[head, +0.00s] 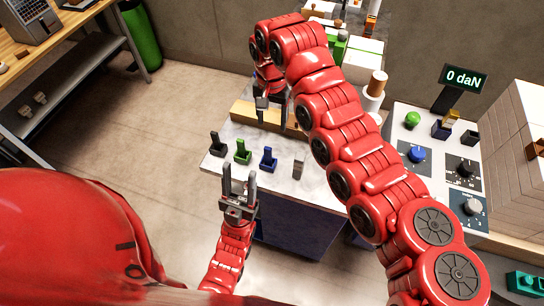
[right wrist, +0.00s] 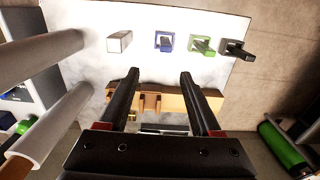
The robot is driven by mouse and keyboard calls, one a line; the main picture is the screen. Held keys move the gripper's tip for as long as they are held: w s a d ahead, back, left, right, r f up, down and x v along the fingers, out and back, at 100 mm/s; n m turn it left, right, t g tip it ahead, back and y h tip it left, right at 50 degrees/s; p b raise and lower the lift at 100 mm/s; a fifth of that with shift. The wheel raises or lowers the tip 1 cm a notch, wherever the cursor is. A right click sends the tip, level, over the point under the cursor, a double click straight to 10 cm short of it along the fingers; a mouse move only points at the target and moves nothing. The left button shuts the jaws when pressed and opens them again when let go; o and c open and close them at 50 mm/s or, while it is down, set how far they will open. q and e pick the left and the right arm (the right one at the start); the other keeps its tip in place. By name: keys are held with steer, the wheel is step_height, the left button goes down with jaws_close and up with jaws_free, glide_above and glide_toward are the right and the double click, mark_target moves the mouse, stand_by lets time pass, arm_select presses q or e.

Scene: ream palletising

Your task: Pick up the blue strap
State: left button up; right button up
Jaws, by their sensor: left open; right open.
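The blue strap (head: 268,159) appears as a small blue piece with an upright part on the pale worktop (head: 225,160), between a green one and a grey one. It also shows in the right wrist view (right wrist: 164,41), beyond my fingertips. My right gripper (head: 273,112) is open and empty, above the back of the worktop near a wooden block. In the right wrist view its two black fingers (right wrist: 160,75) stand apart. My left gripper (head: 239,178) is open and empty, fingers up, near the worktop's front edge. Neither gripper touches the blue strap.
Beside it stand a green piece (head: 242,152), a black piece (head: 217,145) and a grey-white block (head: 298,165). A wooden block (head: 243,113) lies behind. A control panel with knobs (head: 417,154) and a "0 daN" display (head: 464,78) are to the right, with stacked reams (head: 510,130) beyond.

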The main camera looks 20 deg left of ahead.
glide_above(268, 148)
step_height(268, 148, down, 4)
steer(key=shift+s+f+p, duration=0.1)
steer(key=shift+p, duration=0.2)
steer(key=f, duration=0.5)
steer(key=shift+w+d, duration=0.25)
steer(key=shift+d, duration=0.05)
steer(key=shift+f, duration=0.15)
steer(key=shift+s+f, duration=0.1)
steer(key=shift+f, duration=0.05)
steer(key=f+p, duration=0.1)
steer(key=f, duration=0.1)
steer(key=f+p, duration=0.1)
steer(key=p, duration=0.1)
steer(key=shift+a+f, duration=0.35)
steer(key=shift+f, duration=0.7)
jaws_close()
